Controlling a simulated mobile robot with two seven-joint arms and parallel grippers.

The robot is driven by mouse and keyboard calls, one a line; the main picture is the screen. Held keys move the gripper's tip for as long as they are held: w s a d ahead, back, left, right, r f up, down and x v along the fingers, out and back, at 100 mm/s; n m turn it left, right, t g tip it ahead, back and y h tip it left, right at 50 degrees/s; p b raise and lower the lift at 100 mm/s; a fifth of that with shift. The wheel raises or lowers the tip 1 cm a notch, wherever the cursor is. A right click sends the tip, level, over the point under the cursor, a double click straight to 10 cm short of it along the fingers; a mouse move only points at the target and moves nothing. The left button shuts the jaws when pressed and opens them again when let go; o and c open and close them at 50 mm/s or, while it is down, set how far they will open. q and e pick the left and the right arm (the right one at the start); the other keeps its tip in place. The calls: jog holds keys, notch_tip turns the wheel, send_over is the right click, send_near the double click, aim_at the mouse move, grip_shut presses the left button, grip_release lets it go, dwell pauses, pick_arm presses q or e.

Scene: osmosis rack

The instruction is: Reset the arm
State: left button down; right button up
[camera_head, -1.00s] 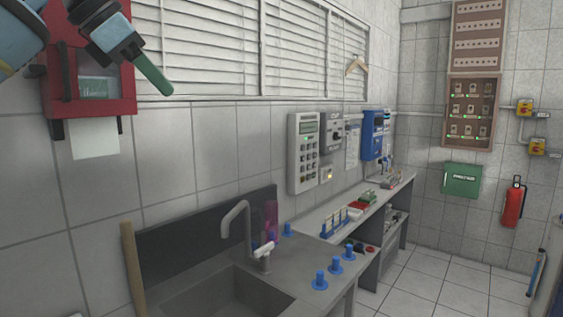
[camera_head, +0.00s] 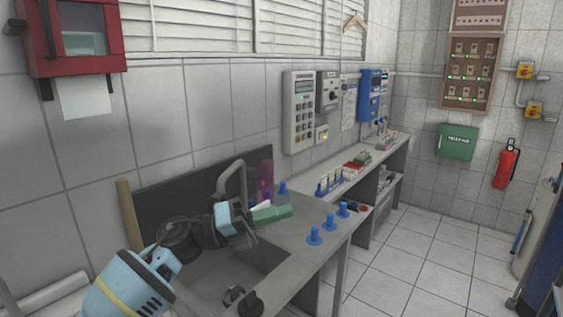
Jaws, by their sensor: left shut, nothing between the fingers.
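My left arm comes in from the lower left, light blue with dark joints. My left gripper (camera_head: 272,214), with green fingers, is shut and empty. In the picture it lies over the sink area, in front of the grey tap (camera_head: 233,178) and close to its spout handle. I cannot tell whether it touches the tap. The arm hides part of the sink (camera_head: 215,278). My right gripper does not show.
Several blue pegs (camera_head: 314,236) stand on the counter right of the sink. A wooden stick (camera_head: 130,216) leans at the left. The tiled floor (camera_head: 420,265) at right is clear.

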pick_arm(q)
jog(key=s+a+f+n+t+y, duration=0.3)
jog(key=a+f+n+t+y, duration=0.15)
jog(key=f+n, duration=0.55)
jog(key=s+a+f+n+t+y, duration=0.25)
jog(key=f+n+t+y, duration=0.2)
jog(key=f+n, duration=0.5)
jog(key=s+a+f+n+t+y, duration=0.2)
jog(key=a+f+n+t+y, duration=0.3)
jog(key=f+n, duration=0.5)
jog(key=s+a+f+n+g+y, duration=0.2)
jog(key=s+a+f+n+g, duration=0.1)
jog(key=s+f, duration=0.6)
jog(key=s+a+f+n+g+y, duration=0.3)
jog(key=s+f, duration=0.7)
jog(key=s, duration=0.5)
jog(key=a+n+g, duration=0.1)
jog(key=a+n, duration=0.1)
jog(key=n, duration=0.1)
jog(key=shift+s, duration=0.25)
